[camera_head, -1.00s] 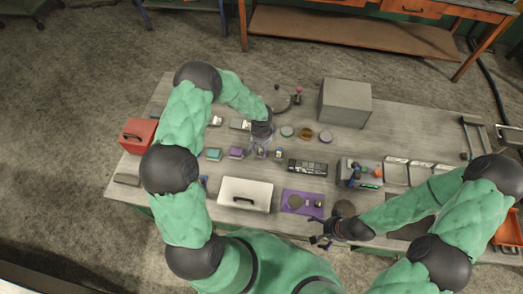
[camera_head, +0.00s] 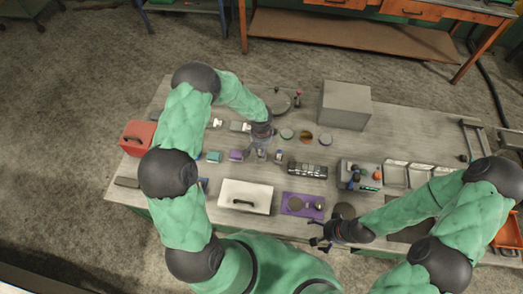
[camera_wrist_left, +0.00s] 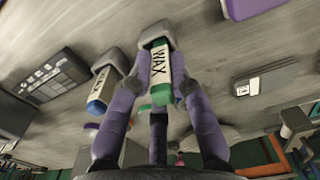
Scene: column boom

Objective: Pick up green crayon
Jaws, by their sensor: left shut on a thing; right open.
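The green crayon (camera_wrist_left: 161,85) has a white WAX label and a green end pointing toward the wrist camera. My left gripper (camera_wrist_left: 158,88) is shut on it, with purple fingers on both sides. The crayon's far end meets a grey block (camera_wrist_left: 156,34); I cannot tell whether it is still seated there. In the head view my left gripper (camera_head: 261,154) points down over the middle of the bench and largely hides the crayon. A blue crayon (camera_wrist_left: 101,92) stands beside it in its own grey block. My right gripper (camera_head: 322,236) is open and empty near the front edge.
A tray (camera_head: 345,164) with small items stands right of centre.

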